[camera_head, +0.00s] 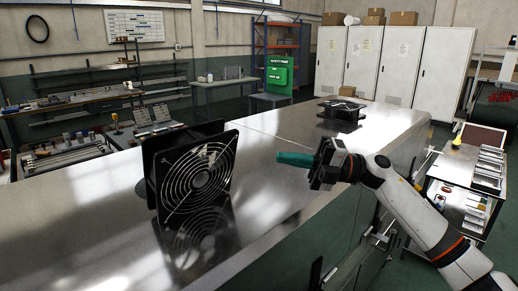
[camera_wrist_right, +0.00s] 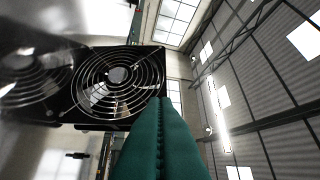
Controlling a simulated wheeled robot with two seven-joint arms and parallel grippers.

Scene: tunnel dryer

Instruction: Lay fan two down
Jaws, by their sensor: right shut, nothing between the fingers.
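A black square fan (camera_head: 198,175) with a round wire guard stands upright on its edge on the shiny metal top (camera_head: 100,235), at the left of the head view. A dark body shows behind its guard. It also shows in the right wrist view (camera_wrist_right: 112,82), beyond the fingertips. A second black fan (camera_head: 341,109) lies flat on the far part of the same top. I cannot read which fan is number two. My right gripper (camera_head: 281,157) is shut and empty, its teal fingers pointing left toward the upright fan, with a gap between. My left gripper is not in view.
The metal top between the two fans is bare and reflective. A cart (camera_head: 470,185) with trays stands at the right, beyond my right arm. Benches with tools (camera_head: 70,150) stand at the left; white cabinets (camera_head: 400,60) stand behind.

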